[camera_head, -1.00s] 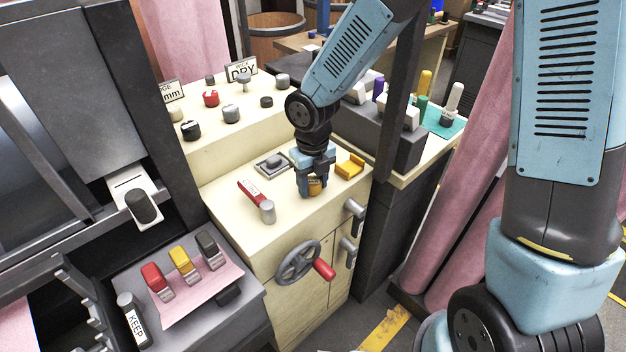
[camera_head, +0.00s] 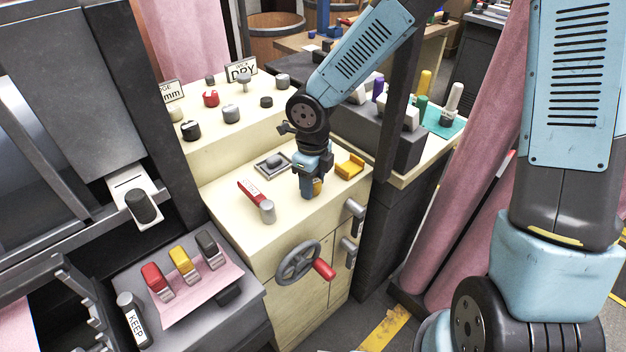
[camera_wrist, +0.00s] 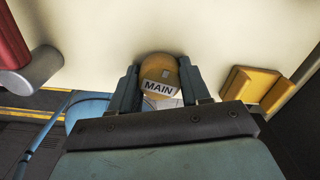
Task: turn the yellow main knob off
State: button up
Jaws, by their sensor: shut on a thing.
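The yellow main knob (camera_head: 318,187) stands on the cream cabinet top (camera_head: 230,205), mostly hidden behind my gripper in the head view. In the wrist view the knob (camera_wrist: 160,74) shows its rounded yellow top and a white label reading MAIN. My gripper (camera_head: 311,190) points down over it. In the wrist view the fingers of my gripper (camera_wrist: 160,88) lie on either side of the knob and are shut on it. The knob's base and any position marks are hidden.
A yellow bracket-like block (camera_head: 350,167) sits right of the knob. A red-handled lever with a grey end (camera_head: 256,199) lies left, and a grey switch on a plate (camera_head: 273,164) behind. A handwheel (camera_head: 298,262) is on the cabinet front.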

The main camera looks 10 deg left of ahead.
jog(key=shift+n, duration=1.3)
jog(key=o, duration=1.1)
jog(key=shift+r, duration=2.5)
